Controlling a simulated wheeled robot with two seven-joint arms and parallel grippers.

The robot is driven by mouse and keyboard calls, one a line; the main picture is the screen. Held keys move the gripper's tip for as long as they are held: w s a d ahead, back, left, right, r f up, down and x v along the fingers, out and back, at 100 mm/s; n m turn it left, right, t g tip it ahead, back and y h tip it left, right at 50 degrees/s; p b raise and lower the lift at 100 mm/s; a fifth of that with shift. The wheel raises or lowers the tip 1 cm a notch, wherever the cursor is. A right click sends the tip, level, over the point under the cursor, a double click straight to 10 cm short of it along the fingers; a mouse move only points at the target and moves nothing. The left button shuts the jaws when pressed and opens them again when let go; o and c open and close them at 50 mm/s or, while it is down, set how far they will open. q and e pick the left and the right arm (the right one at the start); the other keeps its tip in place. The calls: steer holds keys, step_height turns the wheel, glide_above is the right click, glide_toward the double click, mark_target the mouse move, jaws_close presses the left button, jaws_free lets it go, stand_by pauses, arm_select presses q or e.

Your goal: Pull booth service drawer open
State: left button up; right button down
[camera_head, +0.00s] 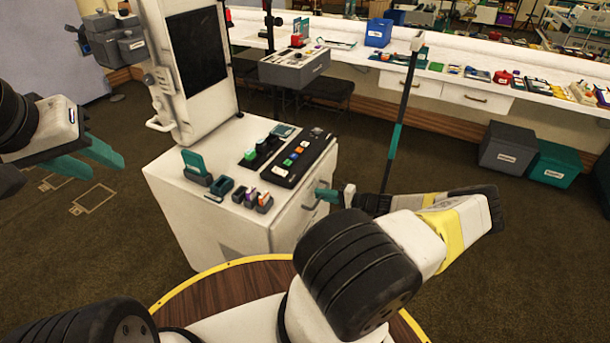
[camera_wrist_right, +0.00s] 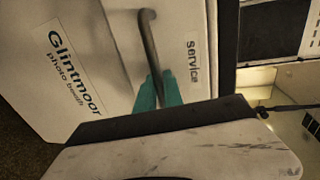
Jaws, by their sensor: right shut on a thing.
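The booth (camera_head: 215,215) is a white cabinet with an upright screen. Its service drawer (camera_head: 290,222) is on the right side, partly hidden by my right arm. In the right wrist view, the drawer front (camera_wrist_right: 192,82) carries a "Service" label and a dark metal bar handle (camera_wrist_right: 149,38). My right gripper (camera_wrist_right: 158,90) has its teal fingers on either side of the handle's near part, shut on it. It also shows at the handle in the head view (camera_head: 322,194). I cannot tell whether the drawer stands out from the cabinet. My left gripper (camera_head: 92,160) is open and empty, left of the booth.
Small props and a button panel (camera_head: 299,160) sit on the booth top. A pole (camera_head: 402,115) stands behind my right gripper. A long white counter (camera_head: 455,92) with props runs along the back. Grey (camera_head: 508,147) and teal (camera_head: 554,163) bins stand at right.

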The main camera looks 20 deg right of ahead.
steer(key=shift+d, duration=0.1)
steer(key=f+v, duration=0.2)
steer(key=v, duration=1.1)
steer(key=s+f+v, duration=0.1)
steer(key=f+v, duration=0.2)
steer(key=v, duration=1)
steer(key=shift+d+f, duration=0.25)
steer(key=shift+d, duration=0.05)
steer(key=shift+s, duration=0.1)
steer(key=c, duration=1.5)
jaws_free()
steer(key=v, duration=0.7)
steer(key=shift+s+d, duration=0.25)
steer(key=shift+s, duration=0.05)
